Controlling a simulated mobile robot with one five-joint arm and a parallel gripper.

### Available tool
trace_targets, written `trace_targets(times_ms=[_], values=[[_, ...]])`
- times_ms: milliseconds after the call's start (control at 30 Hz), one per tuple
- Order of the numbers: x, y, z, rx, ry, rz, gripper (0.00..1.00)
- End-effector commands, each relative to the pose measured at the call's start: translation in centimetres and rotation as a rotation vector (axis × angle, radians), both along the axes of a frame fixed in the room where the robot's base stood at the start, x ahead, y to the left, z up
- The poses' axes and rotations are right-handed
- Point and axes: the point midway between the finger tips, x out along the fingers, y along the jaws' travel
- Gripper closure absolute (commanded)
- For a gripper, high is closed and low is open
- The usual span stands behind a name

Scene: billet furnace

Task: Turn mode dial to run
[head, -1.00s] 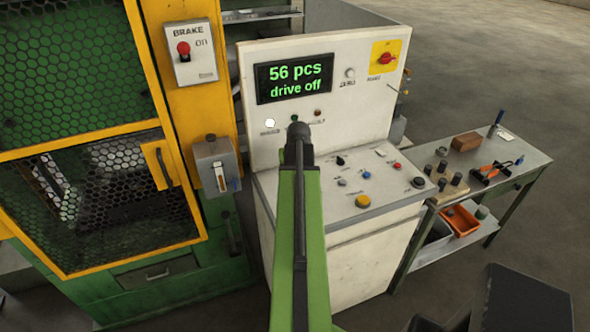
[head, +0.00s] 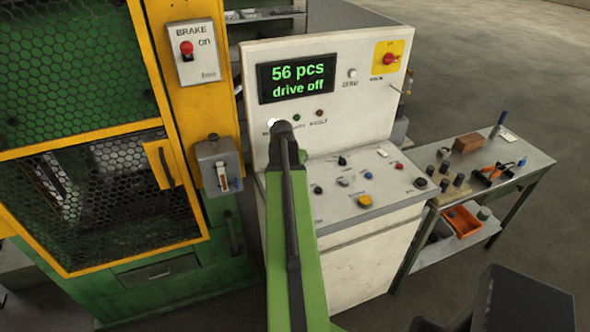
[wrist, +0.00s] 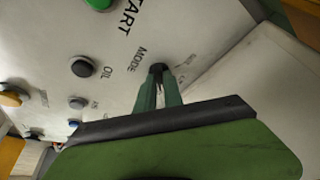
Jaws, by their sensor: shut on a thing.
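The mode dial (wrist: 155,68) is a small dark round knob on the pale sloping panel, beside the printed word MODE in the wrist view. Its small position markings are too blurred to read, and I cannot tell its setting. My gripper (wrist: 158,82) is shut on the dial, with its green fingers reaching to the knob. In the head view my green arm hides the gripper and the dial. The console display (head: 296,78) reads "56 pcs" and "drive off".
An OIL knob (wrist: 84,67) and a green START button (wrist: 98,3) sit near the dial. A yellow button (head: 365,201) is farther right. The caged machine (head: 85,190) stands left, and a tool bench (head: 522,158) stands right.

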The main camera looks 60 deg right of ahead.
Motion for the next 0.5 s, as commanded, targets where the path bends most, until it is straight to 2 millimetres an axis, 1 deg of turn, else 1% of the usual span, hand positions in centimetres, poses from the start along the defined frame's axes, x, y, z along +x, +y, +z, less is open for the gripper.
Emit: trace_targets(times_ms=[33, 400, 433, 500], values=[[-0.23, -0.12, -0.01, -0.001, 0.003, -0.007, 1.0], [-0.27, -0.12, -0.01, -0.002, 0.005, -0.01, 1.0], [-0.27, -0.12, -0.01, -0.001, 0.005, -0.01, 0.84], [-0.23, -0.1, -0.01, -0.001, 0.004, -0.009, 0.75]])
